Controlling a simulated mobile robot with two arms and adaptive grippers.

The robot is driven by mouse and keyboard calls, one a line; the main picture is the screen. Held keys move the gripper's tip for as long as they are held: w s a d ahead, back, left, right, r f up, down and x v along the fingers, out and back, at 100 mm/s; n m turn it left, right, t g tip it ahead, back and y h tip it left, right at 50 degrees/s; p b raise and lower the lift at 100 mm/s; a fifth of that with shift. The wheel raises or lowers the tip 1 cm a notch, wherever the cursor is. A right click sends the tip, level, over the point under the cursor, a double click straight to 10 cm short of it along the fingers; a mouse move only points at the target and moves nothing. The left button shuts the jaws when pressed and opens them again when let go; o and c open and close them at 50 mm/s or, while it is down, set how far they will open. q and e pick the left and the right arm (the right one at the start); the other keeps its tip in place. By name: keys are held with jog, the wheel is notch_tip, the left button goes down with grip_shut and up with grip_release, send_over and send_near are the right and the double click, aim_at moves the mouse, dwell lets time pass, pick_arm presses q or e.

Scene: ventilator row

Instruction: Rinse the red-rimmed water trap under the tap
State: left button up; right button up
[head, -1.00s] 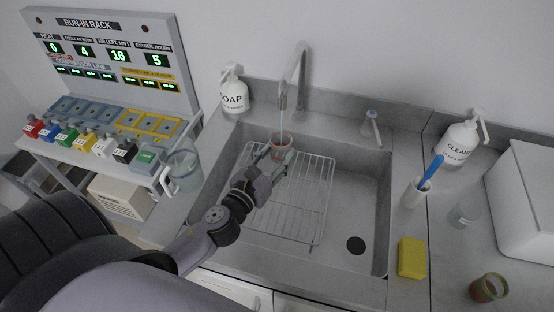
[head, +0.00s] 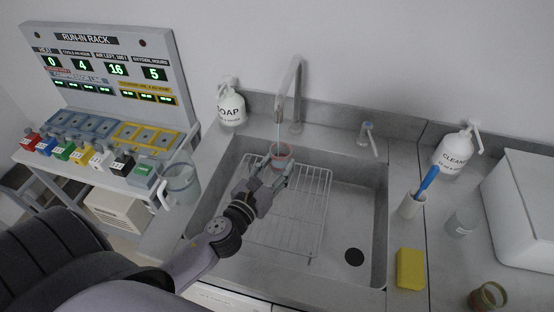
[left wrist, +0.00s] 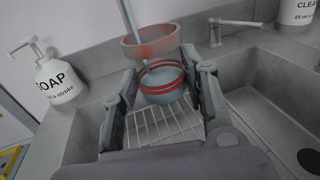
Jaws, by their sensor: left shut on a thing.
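The red-rimmed water trap (head: 282,160) is a small clear cup held over the sink below the tap (head: 295,90). My left gripper (head: 272,174) is shut on it, one finger on each side. In the left wrist view the trap (left wrist: 163,84) shows red bands between the fingers. A wider, see-through, red-edged rim (left wrist: 150,44) shows just above and behind it; I cannot tell whether it is the same piece. A thin stream (head: 279,135) runs from the spout down to the trap. My right gripper is not in view.
A wire rack (head: 300,215) lies in the sink (head: 365,215). A soap bottle (head: 231,108) stands behind left, a lever (head: 367,135) behind right. On the right are a cleaner bottle (head: 454,150), a brush holder (head: 411,206), a yellow sponge (head: 410,269) and an olive-rimmed cup (head: 488,297).

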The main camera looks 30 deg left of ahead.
pick_arm(q)
jog(key=shift+w+d, duration=0.15)
jog(key=shift+d, duration=0.05)
jog(key=shift+a, duration=0.1)
jog(key=shift+s+a, duration=0.4)
jog(key=shift+a, duration=0.05)
jog(key=shift+s+d, duration=0.1)
jog(key=s+d+b, duration=0.2)
jog(key=s+d, duration=0.2)
jog(key=s, duration=0.2)
jog(key=shift+s+d, duration=0.15)
jog(key=shift+d, duration=0.2)
dwell(0.5)
jog(key=shift+r, duration=0.1)
dwell(1.0)
